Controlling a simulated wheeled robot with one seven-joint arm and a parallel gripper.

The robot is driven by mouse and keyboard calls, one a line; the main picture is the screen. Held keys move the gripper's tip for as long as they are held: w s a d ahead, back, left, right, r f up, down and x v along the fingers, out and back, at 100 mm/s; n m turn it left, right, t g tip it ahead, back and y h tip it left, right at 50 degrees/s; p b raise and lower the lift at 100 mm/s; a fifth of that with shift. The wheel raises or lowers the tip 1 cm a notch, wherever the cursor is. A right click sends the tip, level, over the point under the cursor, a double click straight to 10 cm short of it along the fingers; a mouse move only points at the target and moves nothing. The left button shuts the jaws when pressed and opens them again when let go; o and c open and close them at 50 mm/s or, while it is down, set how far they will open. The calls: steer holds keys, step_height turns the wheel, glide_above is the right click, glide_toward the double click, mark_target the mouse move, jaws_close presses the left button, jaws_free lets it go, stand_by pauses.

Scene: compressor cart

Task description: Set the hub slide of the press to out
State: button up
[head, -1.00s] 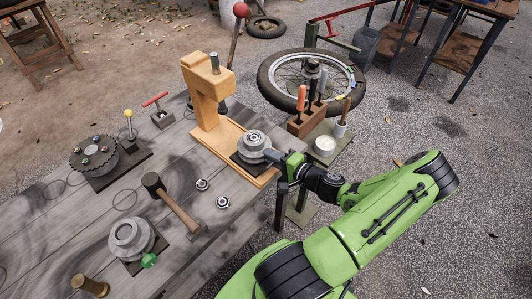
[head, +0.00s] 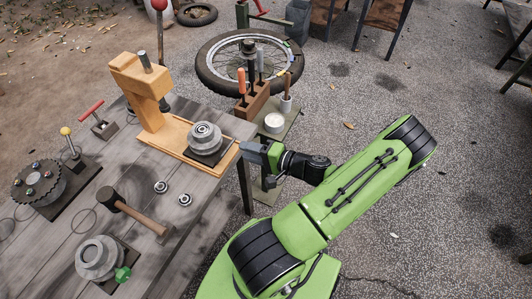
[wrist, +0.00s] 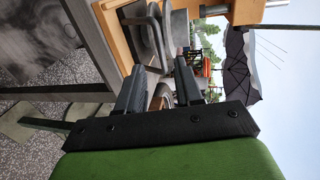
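The press (head: 148,100) has an orange-tan frame on a long base, on the bench's far right part. The hub slide, a dark plate (head: 210,157) bearing a round grey hub (head: 205,135), sits on the front part of that base. My gripper (head: 244,152) is just right of the plate, at the bench edge. In the wrist view, my gripper's two dark fingers (wrist: 160,88) stand apart. A small grey-brown piece (wrist: 161,98) shows between them; I cannot tell whether they touch it. The grey hub (wrist: 148,42) shows beyond the fingertips.
A mallet (head: 140,212), two small bearings and a second grey hub (head: 98,256) lie nearer on the bench. Open ground lies right.

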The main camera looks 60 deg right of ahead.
steer(key=v, duration=0.7)
steer(key=shift+p, duration=0.35)
